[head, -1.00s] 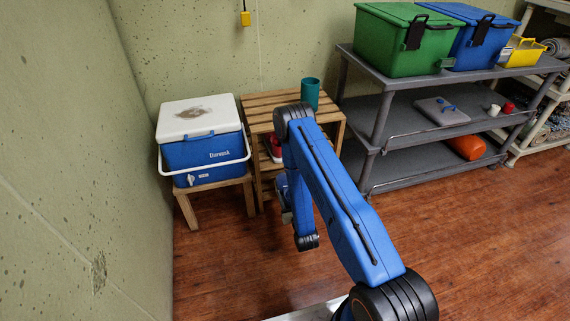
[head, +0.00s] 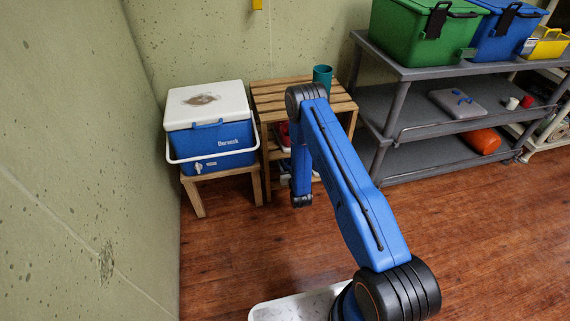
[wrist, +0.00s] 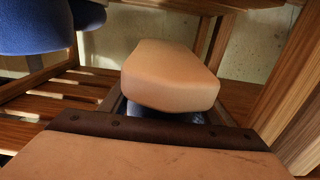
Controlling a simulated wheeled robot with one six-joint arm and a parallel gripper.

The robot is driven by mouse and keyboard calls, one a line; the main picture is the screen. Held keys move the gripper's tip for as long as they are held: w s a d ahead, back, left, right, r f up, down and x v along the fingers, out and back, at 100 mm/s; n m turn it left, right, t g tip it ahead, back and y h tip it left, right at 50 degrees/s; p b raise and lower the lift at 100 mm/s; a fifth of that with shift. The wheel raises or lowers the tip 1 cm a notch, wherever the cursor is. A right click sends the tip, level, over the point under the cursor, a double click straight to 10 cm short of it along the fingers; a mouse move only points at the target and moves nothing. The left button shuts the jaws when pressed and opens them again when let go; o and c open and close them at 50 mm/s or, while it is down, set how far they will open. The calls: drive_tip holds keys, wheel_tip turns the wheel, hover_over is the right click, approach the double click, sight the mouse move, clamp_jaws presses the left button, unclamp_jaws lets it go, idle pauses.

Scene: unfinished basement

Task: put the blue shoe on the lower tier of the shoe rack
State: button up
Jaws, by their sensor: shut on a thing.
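The wooden slatted shoe rack (head: 277,91) stands against the back wall, partly hidden behind my arm. A red shoe (head: 281,130) shows on a tier under its top. In the wrist view, a rounded blue fabric shape, which looks like the blue shoe (wrist: 35,25), is at the upper left. A tan rounded block and a tan surface with a dark riveted band fill the middle and bottom; I cannot tell clearly what they belong to. My gripper (wrist: 165,112) is close in at the rack's wooden slats and posts, shut on the shoe. My arm hides it in the head view.
A blue and white cooler (head: 210,125) sits on a low wooden stool left of the rack. A teal cup (head: 322,77) stands on the rack's top. A grey shelf unit (head: 415,105) with bins is on the right. The wooden floor in front is clear.

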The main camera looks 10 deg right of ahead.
sight(286, 161)
drive_tip(key=w, duration=0.4)
wheel_tip(286, 161, down, 2)
drive_tip(key=shift+w+f, duration=0.15)
drive_tip(key=shift+f, duration=2.15)
drive_tip(key=shift+w+f, duration=0.2)
drive_tip(key=shift+f, duration=0.1)
drive_tip(key=o, duration=1.4)
drive_tip(key=shift+s, duration=0.15)
drive_tip(key=s, duration=1.1)
drive_tip(key=shift+s, duration=0.4)
